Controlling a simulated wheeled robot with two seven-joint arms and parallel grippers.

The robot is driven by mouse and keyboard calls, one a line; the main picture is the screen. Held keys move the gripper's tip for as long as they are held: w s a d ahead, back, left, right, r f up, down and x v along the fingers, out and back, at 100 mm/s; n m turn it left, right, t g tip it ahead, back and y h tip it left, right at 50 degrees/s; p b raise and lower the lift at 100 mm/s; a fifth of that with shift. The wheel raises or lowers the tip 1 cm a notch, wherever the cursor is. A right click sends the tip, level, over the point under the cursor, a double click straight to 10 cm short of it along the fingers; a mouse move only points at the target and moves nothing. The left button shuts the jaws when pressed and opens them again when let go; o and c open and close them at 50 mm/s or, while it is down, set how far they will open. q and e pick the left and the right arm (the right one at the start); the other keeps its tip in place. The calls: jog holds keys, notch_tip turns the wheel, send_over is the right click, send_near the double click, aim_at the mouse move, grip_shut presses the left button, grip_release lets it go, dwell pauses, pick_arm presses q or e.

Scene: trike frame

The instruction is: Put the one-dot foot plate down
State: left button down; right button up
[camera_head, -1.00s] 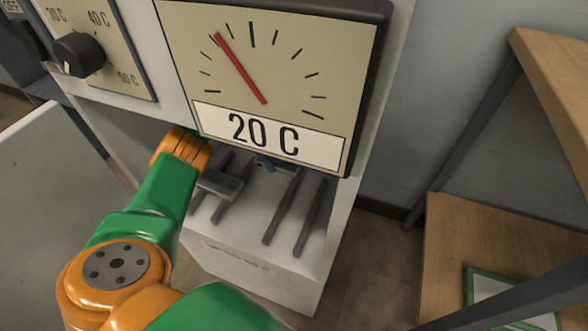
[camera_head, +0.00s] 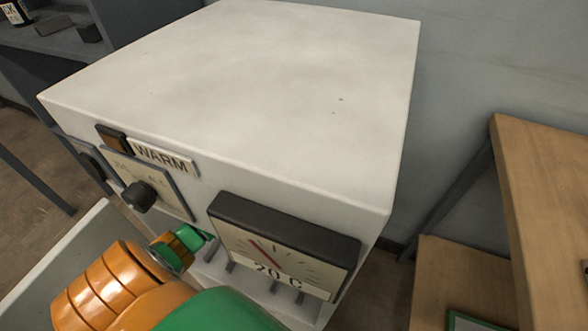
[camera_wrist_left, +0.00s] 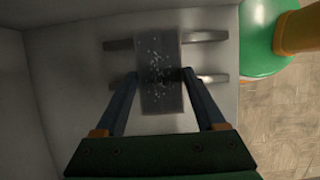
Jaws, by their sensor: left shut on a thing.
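In the left wrist view, my left gripper (camera_wrist_left: 161,77) is shut on a dark grey, speckled plate (camera_wrist_left: 160,100). The plate lies across two grey rails (camera_wrist_left: 210,37) inside a pale compartment. Whether it rests on them or hangs just above is unclear. No dot mark can be made out, so I cannot confirm that it is the one-dot foot plate. My right gripper is not in view.
The cabinet front has a WARM sign (camera_head: 163,157), a knob (camera_head: 139,195) and a dial (camera_head: 285,250) marked 20 C, which overhangs the opening. More rails (camera_head: 277,287) show beneath the dial. A wooden table (camera_head: 545,190) stands at the right.

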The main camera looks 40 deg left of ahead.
pick_arm(q)
jog(key=shift+s+d+r, duration=0.1)
jog(key=shift+s+d, duration=0.9)
jog(key=shift+d, duration=0.1)
notch_tip(320, 180, down, 4)
jog(key=b, duration=0.3)
jog(key=shift+r, duration=0.15)
jog(key=shift+f, duration=0.2)
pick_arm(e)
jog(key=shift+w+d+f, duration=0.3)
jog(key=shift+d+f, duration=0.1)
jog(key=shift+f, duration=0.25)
pick_arm(q)
grip_release()
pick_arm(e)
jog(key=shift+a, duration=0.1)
